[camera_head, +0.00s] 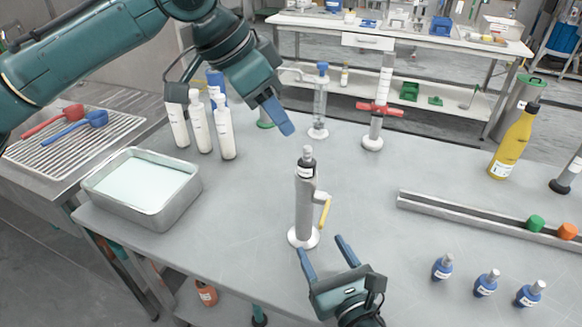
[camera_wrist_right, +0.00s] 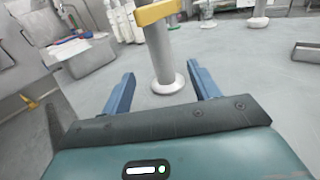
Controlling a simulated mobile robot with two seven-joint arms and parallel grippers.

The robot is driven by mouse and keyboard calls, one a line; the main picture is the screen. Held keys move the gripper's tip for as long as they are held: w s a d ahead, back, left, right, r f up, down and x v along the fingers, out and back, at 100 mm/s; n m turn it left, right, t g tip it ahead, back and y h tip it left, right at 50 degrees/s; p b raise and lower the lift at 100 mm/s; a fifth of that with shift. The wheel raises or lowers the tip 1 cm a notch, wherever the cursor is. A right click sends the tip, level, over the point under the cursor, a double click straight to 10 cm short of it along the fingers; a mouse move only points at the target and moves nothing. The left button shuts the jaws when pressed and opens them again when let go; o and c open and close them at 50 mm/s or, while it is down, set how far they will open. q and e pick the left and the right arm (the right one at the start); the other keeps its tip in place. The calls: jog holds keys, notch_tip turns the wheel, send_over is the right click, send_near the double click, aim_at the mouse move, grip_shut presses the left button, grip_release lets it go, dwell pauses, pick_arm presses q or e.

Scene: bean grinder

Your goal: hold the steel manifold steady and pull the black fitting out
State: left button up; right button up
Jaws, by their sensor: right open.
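The steel manifold (camera_head: 305,208) is an upright grey cylinder on a round white base, with a yellow lever on its side. The black fitting (camera_head: 306,160) sits upright on its top, with a white label band and a grey tip. In the right wrist view the manifold's lower post (camera_wrist_right: 162,55) shows; its top is out of frame. My right gripper (camera_head: 323,247) is open and empty, low in front of the manifold, with its fingers pointing at it. My left gripper (camera_head: 283,124) is above and behind the fitting, clear of it; its finger gap is hidden.
White bottles (camera_head: 226,135) stand behind left. A metal tray (camera_head: 150,215) is at the left. Several blue bottles (camera_head: 486,284) stand front right, near a long metal channel (camera_head: 455,210). A yellow bottle (camera_head: 512,145) is far right. The tabletop around the manifold is clear.

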aim_at(300, 209)
jog(key=x, duration=1.2)
